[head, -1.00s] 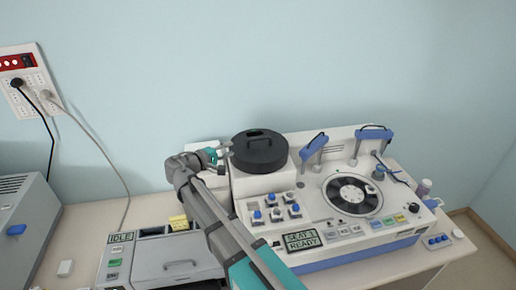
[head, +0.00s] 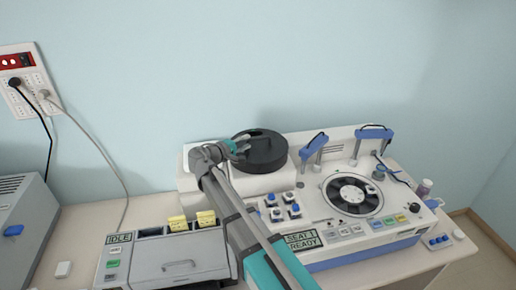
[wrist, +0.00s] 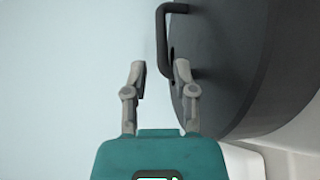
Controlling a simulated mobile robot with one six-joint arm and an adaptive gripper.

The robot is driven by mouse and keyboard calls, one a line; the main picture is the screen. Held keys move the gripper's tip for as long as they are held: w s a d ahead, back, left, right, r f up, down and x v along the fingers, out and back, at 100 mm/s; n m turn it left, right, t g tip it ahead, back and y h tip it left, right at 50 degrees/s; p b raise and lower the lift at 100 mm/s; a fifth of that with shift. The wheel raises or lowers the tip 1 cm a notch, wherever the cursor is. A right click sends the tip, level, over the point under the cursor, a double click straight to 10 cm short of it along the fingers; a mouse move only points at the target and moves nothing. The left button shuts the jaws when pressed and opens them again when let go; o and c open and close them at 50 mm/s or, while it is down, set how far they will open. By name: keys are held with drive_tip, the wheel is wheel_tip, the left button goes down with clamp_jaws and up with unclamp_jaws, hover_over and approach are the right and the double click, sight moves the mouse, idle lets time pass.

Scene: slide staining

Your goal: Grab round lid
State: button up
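The round lid (head: 268,158) is a dark grey disc with a raised bar handle (head: 258,134), sitting on the white housing at the back left of the staining machine. In the wrist view the lid (wrist: 235,75) fills the right side, and its handle (wrist: 163,40) stands out ahead of the fingers. My gripper (head: 243,145) is at the lid's left edge, close to the handle. In the wrist view my gripper (wrist: 158,75) is open and empty, with the handle a little beyond and between its fingertips. It does not visibly touch the handle.
The staining machine (head: 345,235) has a round rotor (head: 352,194), blue-handled levers (head: 314,147) and several blue-topped knobs right of my arm. A grey-lidded unit (head: 175,262) with yellow pieces (head: 206,218) stands front left. Wall space left of the lid is clear.

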sight(254, 140)
drive_tip(key=shift+b+x, duration=0.45)
drive_tip(key=shift+x, duration=2.2)
drive_tip(key=shift+s+f, duration=0.1)
drive_tip(key=shift+f, duration=0.05)
drive_tip(key=shift+d, duration=0.1)
clamp_jaws()
